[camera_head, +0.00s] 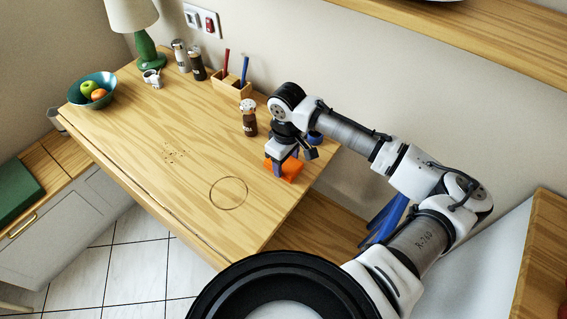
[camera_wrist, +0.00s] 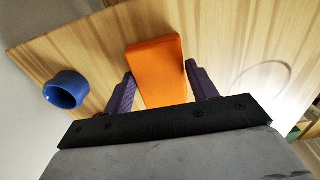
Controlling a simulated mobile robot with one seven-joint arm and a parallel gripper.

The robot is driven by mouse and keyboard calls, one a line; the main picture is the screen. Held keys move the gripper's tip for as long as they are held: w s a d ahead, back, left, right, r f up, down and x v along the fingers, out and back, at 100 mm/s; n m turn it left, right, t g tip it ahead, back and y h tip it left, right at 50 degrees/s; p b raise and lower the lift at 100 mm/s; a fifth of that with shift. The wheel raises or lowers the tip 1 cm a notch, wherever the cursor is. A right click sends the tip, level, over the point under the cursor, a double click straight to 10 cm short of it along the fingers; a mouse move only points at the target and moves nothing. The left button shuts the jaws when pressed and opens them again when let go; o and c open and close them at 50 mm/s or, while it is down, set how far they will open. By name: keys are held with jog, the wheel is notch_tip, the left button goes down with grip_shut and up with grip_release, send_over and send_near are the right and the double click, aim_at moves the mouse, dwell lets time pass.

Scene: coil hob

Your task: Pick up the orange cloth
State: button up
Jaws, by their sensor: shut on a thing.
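The orange cloth (camera_head: 292,171) is a folded, block-like piece at the right end of the wooden table. In the wrist view the orange cloth (camera_wrist: 155,70) lies between the two dark purple-blue fingers. My gripper (camera_head: 281,165) is over it, pointing down. My gripper (camera_wrist: 159,80) is shut on the cloth, one finger along each side. The cloth's near end is hidden behind the gripper body, and I cannot tell whether it is clear of the table top.
A blue cup (camera_wrist: 64,91) stands beside the cloth, partly hidden behind my arm in the head view. A brown shaker (camera_head: 249,119) stands behind left. A dark ring mark (camera_head: 228,193) and scattered crumbs (camera_head: 174,155) are on the bare table (camera_head: 150,120). A wall shelf (camera_head: 480,40) runs above.

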aim_at(286, 163)
jog(key=shift+r, duration=0.15)
notch_tip(286, 163, up, 10)
jog(key=b, duration=0.1)
jog(key=o, duration=0.5)
jog(key=c, duration=0.4)
jog(key=shift+a, duration=0.1)
